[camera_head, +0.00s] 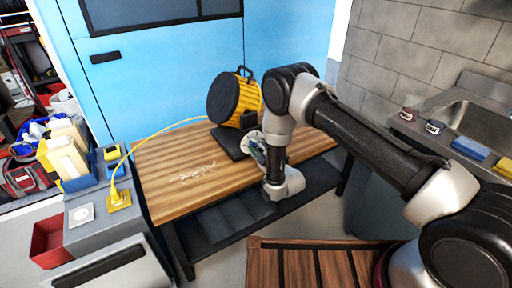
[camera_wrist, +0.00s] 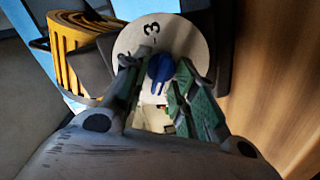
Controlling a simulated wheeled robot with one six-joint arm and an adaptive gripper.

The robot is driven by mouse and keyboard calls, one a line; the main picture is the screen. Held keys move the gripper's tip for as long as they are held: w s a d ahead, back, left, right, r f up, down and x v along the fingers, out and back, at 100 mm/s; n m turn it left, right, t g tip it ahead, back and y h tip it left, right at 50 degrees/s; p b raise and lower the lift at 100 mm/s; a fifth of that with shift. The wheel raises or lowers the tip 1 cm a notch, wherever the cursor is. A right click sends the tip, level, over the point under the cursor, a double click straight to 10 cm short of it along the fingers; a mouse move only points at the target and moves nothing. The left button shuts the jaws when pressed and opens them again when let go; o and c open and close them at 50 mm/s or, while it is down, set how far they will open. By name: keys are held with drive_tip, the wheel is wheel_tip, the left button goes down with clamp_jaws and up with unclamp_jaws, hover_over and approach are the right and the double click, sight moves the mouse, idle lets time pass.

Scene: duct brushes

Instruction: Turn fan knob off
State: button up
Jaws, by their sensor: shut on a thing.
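The yellow-and-black fan (camera_head: 248,99) stands on the wooden workbench, and part of it shows at upper left in the wrist view (camera_wrist: 72,45). A round white dial (camera_wrist: 190,36) marked with a 3 lies ahead of my gripper. The blue fan knob (camera_wrist: 160,67) sits on the dial, between the tips of my gripper (camera_wrist: 158,82). The fingers are shut on the knob and hide its sides and the lower part of the dial. In the head view the dial (camera_head: 252,139) is small and partly behind my arm, so the knob's setting is hard to read there.
A yellow cord (camera_head: 157,133) runs from the fan to a yellow plug (camera_head: 118,197) on the grey cabinet. A blue wall panel stands behind.

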drive_tip(key=n, duration=0.5)
drive_tip(key=shift+f+n, duration=0.15)
drive_tip(key=shift+n, duration=0.15)
idle(0.4)
drive_tip(key=shift+a, duration=0.1)
drive_tip(key=o, duration=0.7)
drive_tip(key=shift+c, duration=0.2)
drive_tip(key=v, duration=1.2)
